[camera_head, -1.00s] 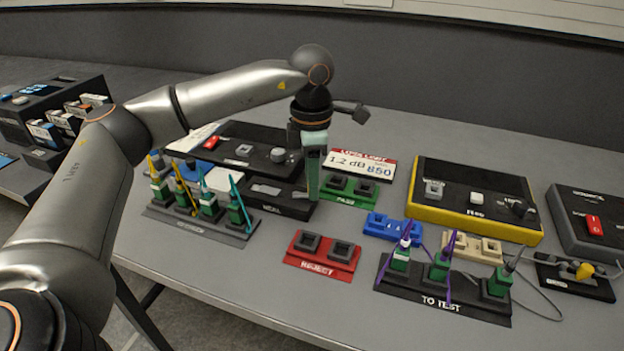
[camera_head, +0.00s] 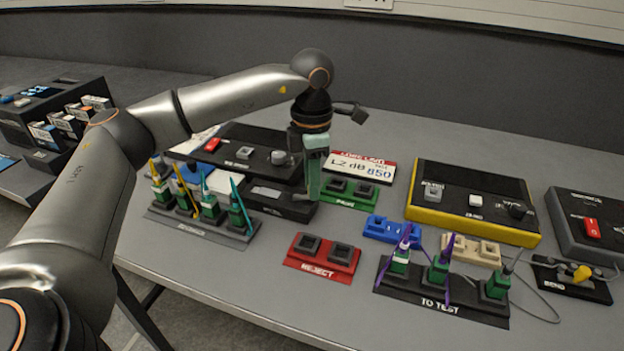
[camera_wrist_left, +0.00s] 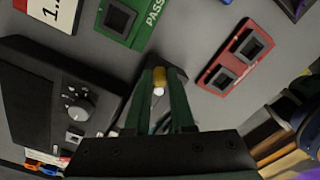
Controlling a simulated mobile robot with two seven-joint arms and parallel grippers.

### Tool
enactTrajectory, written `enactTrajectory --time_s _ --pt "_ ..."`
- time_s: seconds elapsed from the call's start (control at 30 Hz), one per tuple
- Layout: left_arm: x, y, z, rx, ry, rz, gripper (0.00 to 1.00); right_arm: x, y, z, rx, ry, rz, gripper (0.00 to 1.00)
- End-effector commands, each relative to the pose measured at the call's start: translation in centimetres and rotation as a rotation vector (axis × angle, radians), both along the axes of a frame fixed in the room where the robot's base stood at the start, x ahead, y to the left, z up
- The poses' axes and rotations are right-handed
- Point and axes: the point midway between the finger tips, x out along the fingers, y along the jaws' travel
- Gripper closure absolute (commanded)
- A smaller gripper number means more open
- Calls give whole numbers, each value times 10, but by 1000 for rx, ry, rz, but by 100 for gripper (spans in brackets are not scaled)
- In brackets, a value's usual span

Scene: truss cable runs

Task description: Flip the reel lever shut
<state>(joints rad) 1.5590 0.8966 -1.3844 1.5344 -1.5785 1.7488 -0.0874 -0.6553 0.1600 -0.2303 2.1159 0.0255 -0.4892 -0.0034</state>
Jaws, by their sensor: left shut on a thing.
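The reel unit (camera_head: 290,208) is a low black box left of the green PASS block. My left gripper (camera_head: 313,192) points down at its right end. In the left wrist view its green fingers (camera_wrist_left: 160,100) are close together, with a yellow, rounded tip and a whitish part between them. I take this to be the reel lever (camera_wrist_left: 159,75). The gripper is shut on it. In the head view the fingers largely hide the lever, so its exact angle cannot be told. My right gripper is not in view.
The green PASS block (camera_head: 349,203) stands close right of the gripper; a black instrument (camera_head: 228,160) is behind left. A rack of connectors (camera_head: 188,224) stands at left. The red REJECT block (camera_head: 298,266) and TO TEST rack (camera_head: 470,310) are in front.

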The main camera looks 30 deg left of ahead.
Motion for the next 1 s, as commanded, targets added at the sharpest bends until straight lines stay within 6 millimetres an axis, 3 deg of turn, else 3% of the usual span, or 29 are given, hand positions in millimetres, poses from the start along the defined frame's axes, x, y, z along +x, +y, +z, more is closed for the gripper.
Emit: enactTrajectory --time_s 0.1,0.6,1.0 --pt "2 2 3 0 1 85 100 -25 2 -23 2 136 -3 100" --pt "8 10 3 0 -2 419 100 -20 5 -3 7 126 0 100" --pt "10 13 2 -2 -5 506 100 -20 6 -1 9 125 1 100"
